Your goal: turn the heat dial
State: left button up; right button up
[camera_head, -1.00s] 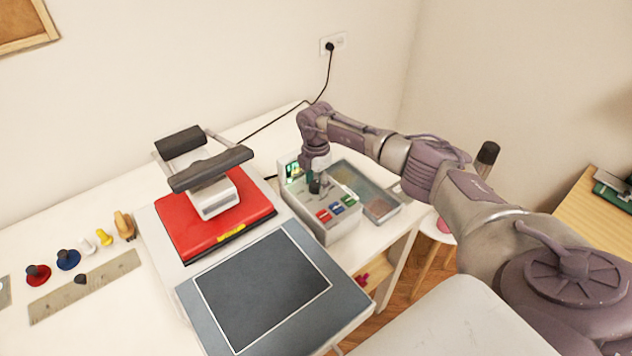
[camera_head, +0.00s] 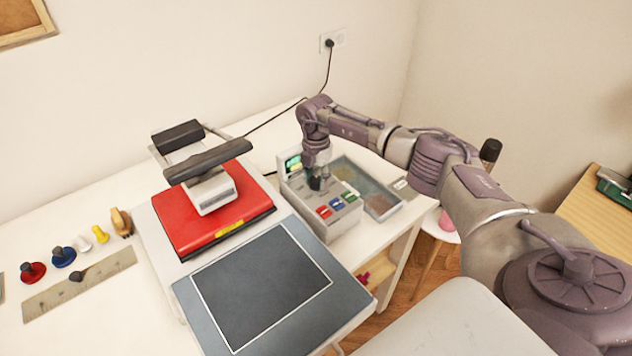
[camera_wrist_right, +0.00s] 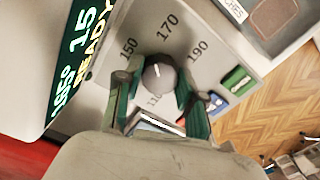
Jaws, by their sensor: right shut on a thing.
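The heat dial (camera_wrist_right: 158,74) is a round grey knob with a white pointer mark, on the control box panel in the right wrist view. The printed numbers 150, 170 and 190 stand around it, and the mark points roughly toward 170. My right gripper (camera_wrist_right: 157,85) is shut on the dial, one finger on each side. In the head view my right gripper (camera_head: 317,183) reaches down onto the control box (camera_head: 325,222) and hides most of the dial. The box's display (camera_wrist_right: 80,55) shows 15 and READY. My left gripper is not in view.
The heat press with a red plate (camera_head: 185,232) and a dark pad (camera_head: 262,285) stands left of the box. Coloured buttons (camera_head: 323,211) sit on the box front. A shallow tray (camera_head: 383,206) lies right of it. Stamps and a ruler (camera_head: 95,283) lie at the far left.

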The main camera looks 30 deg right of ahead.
jog(key=n+b, duration=0.3)
jog(key=n, duration=0.1)
jog(key=shift+f+n, duration=0.1)
jog(key=shift+n, duration=0.3)
jog(key=n+b, duration=0.2)
jog(key=n, duration=0.1)
jog(key=shift+n, duration=0.3)
jog(key=n+b, duration=0.2)
jog(key=n, duration=0.1)
jog(key=shift+n, duration=0.3)
jog(key=n+b, duration=0.1)
jog(key=n, duration=0.2)
jog(key=shift+n+b, duration=0.3)
jog(key=shift+b, duration=0.1)
jog(key=n+b, duration=0.1)
jog(key=n, duration=0.2)
jog(key=shift+n, duration=0.3)
jog(key=n+b, duration=0.2)
jog(key=n, duration=0.2)
jog(key=shift+w+n, duration=0.1)
jog(key=shift+n, duration=0.2)
jog(key=n+b, duration=0.1)
jog(key=n, duration=0.3)
jog(key=shift+r, duration=0.2)
jog(key=shift+n, duration=2.1)
